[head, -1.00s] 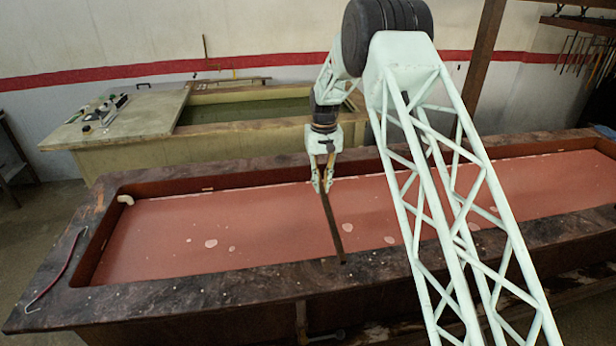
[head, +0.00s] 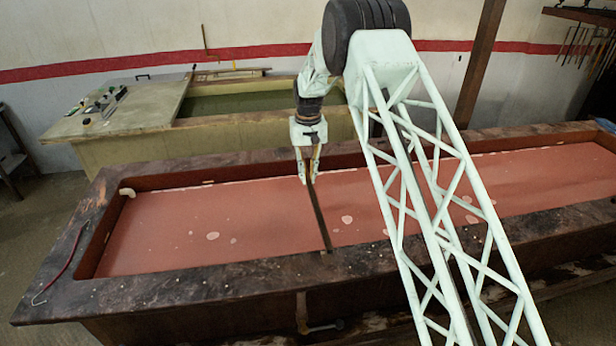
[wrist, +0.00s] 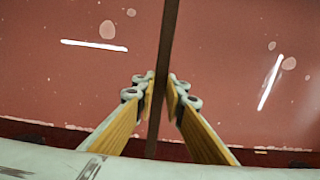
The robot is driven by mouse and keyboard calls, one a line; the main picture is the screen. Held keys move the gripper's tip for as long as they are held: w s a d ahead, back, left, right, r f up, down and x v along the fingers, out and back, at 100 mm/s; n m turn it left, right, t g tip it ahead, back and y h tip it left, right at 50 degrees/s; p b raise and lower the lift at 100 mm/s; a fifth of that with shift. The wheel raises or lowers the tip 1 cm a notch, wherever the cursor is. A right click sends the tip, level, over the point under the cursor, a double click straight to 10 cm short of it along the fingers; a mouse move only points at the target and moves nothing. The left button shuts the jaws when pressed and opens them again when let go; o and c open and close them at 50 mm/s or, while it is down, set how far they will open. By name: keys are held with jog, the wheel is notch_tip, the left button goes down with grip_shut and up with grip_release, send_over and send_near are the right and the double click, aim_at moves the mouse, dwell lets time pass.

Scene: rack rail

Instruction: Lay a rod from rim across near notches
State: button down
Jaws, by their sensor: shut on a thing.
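My gripper (head: 308,180) is shut on a dark thin rod (head: 321,222) above the long vat of pink-red liquid (head: 190,225). The rod runs from the jaws toward the vat's near rim (head: 215,278), and its near end shows against that rim's inner edge. I cannot tell whether it touches there. In the wrist view the rod (wrist: 168,40) passes between the two yellow-sided fingers (wrist: 160,88) and runs out of the top of the picture. Notches cannot be made out on the near rim.
A red hooked tool (head: 65,264) lies on the left rim. A white elbow piece (head: 127,192) sits at the far left inner corner. A second tank with green liquid (head: 245,107) stands behind, and a brown post (head: 480,65) rises behind at right.

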notch_tip(320, 180, down, 6)
jog(key=b, duration=0.2)
dwell(0.8)
jog(key=shift+f, duration=0.25)
dwell(0.5)
jog(key=c, duration=2.6)
grip_release()
jog(key=shift+o, duration=0.2)
jog(key=shift+r+p, duration=1.1)
jog(key=shift+r, duration=2.9)
